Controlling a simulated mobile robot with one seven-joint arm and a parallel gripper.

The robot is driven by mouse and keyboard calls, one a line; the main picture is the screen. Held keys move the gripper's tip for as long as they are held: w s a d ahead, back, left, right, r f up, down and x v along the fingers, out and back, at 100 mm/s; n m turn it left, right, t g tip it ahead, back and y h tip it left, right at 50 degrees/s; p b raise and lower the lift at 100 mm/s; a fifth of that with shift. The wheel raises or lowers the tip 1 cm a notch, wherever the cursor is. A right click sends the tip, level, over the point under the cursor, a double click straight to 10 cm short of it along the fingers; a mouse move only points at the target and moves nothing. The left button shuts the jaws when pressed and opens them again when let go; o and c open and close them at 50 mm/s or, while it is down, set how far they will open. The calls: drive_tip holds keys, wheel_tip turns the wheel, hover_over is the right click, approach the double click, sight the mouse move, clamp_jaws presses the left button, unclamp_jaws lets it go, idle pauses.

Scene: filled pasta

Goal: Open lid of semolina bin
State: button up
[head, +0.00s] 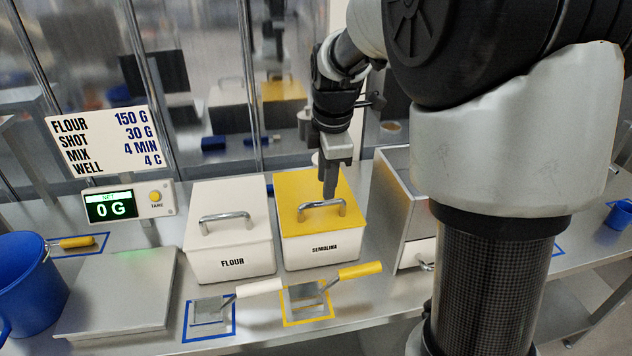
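The semolina bin (308,248) is a white box labelled SEMOLINA, with a yellow lid (293,186) lying closed on top. A silver bar handle (306,207) stands on the lid. My gripper (329,195) points down over the lid, with its fingertips at the right part of the handle. From this angle the fingers overlap into one narrow shape, so I cannot tell whether they are closed on the bar.
The closed white flour bin (230,262) stands close on the left. A metal-sided box (392,222) stands close on the right. White-handled (258,288) and yellow-handled (358,271) scoops lie in front. A scale (118,295) and blue bucket (25,285) stand at left.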

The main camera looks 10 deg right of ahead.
sight(325, 203)
drive_tip(key=f, duration=0.2)
drive_tip(key=w+f, duration=0.1)
drive_tip(key=f, duration=0.2)
drive_tip(key=shift+w+f, duration=0.1)
drive_tip(key=shift+f, duration=0.1)
clamp_jaws()
